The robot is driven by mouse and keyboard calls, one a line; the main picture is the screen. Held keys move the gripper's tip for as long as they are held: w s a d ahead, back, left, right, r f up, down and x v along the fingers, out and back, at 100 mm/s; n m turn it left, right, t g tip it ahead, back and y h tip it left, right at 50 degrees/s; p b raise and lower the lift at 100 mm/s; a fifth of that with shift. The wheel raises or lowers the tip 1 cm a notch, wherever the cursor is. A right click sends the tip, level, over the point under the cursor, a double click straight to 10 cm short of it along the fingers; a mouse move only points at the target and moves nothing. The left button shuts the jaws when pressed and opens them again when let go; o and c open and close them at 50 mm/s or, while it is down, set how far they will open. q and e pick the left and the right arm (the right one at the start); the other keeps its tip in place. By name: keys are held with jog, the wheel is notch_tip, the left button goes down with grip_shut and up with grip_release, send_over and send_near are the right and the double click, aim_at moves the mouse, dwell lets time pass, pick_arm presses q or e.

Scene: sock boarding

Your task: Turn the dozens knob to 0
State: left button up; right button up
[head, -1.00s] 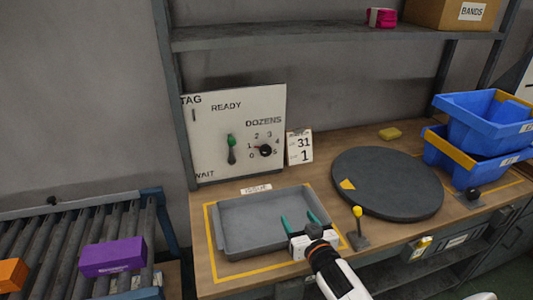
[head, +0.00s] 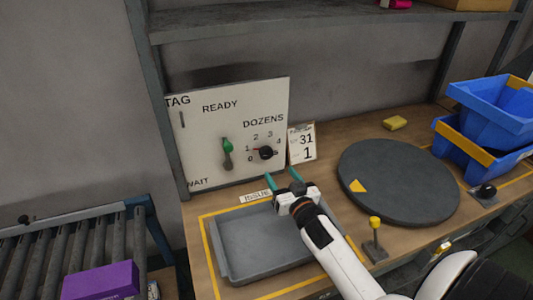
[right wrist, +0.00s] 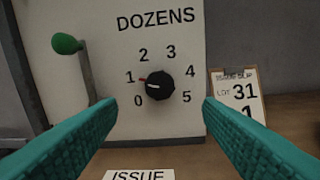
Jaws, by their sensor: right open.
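The black dozens knob (head: 265,153) sits on the lower right of a white panel (head: 210,135), ringed by numbers 0 to 5. In the right wrist view the knob (right wrist: 159,87) has a red pointer mark on its left, pointing toward 1. My right gripper (head: 282,177) has teal fingers and is open and empty. It is in front of the panel, below the knob in the head view. In the right wrist view the knob shows between the two fingers, farther off and untouched. My left gripper is not in view.
A green-tipped lever (head: 227,148) is left of the knob, and a clipboard (head: 302,144) reading 31 and 1 stands right of it. A grey tray (head: 222,262) lies below my right arm. A dark turntable (head: 400,185) and blue bins (head: 490,110) are to the right.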

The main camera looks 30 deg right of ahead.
aim_at(268, 156)
jog(key=w, duration=0.2)
jog(key=w+d, duration=0.1)
jog(key=w, duration=0.5)
jog(key=shift+d+p, duration=0.25)
jog(key=shift+p, duration=0.05)
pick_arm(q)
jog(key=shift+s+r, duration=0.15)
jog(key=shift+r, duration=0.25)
pick_arm(e)
jog(key=shift+w+d, duration=0.1)
jog(key=shift+w, duration=0.65)
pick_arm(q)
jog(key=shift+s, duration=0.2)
pick_arm(e)
jog(key=c, duration=1)
